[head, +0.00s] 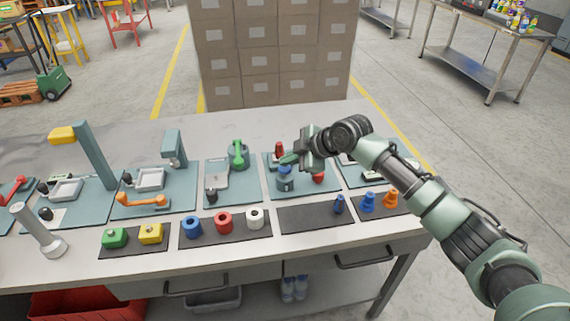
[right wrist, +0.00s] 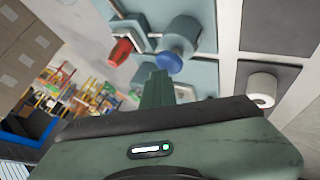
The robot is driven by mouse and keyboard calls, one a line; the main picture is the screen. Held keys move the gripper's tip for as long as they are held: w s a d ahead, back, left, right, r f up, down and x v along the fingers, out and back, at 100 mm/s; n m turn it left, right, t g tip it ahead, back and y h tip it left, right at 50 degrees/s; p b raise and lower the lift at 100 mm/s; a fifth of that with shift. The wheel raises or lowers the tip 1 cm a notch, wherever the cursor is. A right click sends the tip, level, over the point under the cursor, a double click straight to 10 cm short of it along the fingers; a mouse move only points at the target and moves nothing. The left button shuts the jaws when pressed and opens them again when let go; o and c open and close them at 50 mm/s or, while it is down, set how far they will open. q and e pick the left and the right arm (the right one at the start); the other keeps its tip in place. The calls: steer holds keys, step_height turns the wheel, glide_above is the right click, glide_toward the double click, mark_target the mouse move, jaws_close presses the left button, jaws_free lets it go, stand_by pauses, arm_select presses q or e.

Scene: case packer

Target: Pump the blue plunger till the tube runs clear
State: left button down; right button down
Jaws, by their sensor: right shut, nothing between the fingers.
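The blue plunger (head: 285,170) sits on top of a grey-green cylinder (head: 286,184), on a teal station plate right of the table's middle. My right gripper (head: 288,159) is shut and empty, its fingertips just above the blue plunger. In the right wrist view the blue plunger (right wrist: 169,62) lies straight beyond the tips of my shut fingers (right wrist: 158,80); I cannot tell if they touch. A red part (head: 279,150) stands behind the plunger and a red knob (head: 318,178) to its right. I cannot make out the tube or its contents. My left gripper is out of view.
Other teal stations stand left, one with a green handle (head: 238,154) and one with an orange lever (head: 146,200). In front are dark mats with coloured blocks, rings (head: 223,222) and blue and orange pegs (head: 390,200). A stack of cartons (head: 270,50) stands behind the table.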

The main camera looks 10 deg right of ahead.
mark_target(288, 169)
steer(key=shift+f, duration=0.65)
steer(key=shift+r, duration=0.15)
steer(key=shift+r+p, duration=1.35)
steer(key=shift+r, duration=0.3)
step_height(288, 169, up, 5)
steer(key=p, duration=0.4)
